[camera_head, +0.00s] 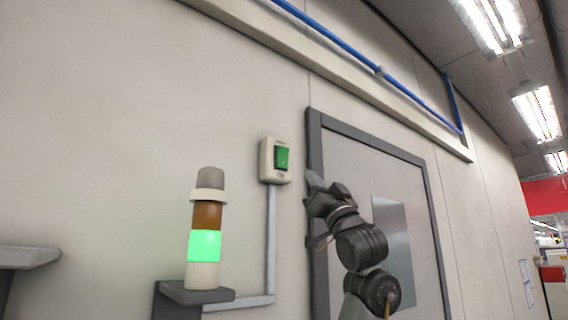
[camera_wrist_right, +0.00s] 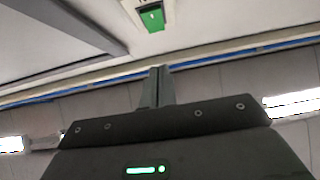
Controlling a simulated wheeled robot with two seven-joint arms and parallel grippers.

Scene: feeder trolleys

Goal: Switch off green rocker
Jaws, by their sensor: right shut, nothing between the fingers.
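The green rocker (camera_head: 282,158) sits in a pale switch box (camera_head: 266,161) on the wall, left of the door frame. My right gripper (camera_head: 311,180) is to the right of the box and a little lower, apart from it in the picture. In the right wrist view the green rocker (camera_wrist_right: 152,20) shows at the top, beyond the shut, empty fingertips (camera_wrist_right: 160,70). A signal tower (camera_head: 207,215) stands left of the box with its green section lit. Which side of the rocker is pressed in is too small to tell. My left gripper is not in view.
A grey door (camera_head: 350,150) in a dark frame is behind my right arm. A conduit (camera_head: 271,240) runs down from the box. The signal tower stands on a small shelf (camera_head: 190,293). A blue pipe (camera_head: 330,38) runs high along the wall.

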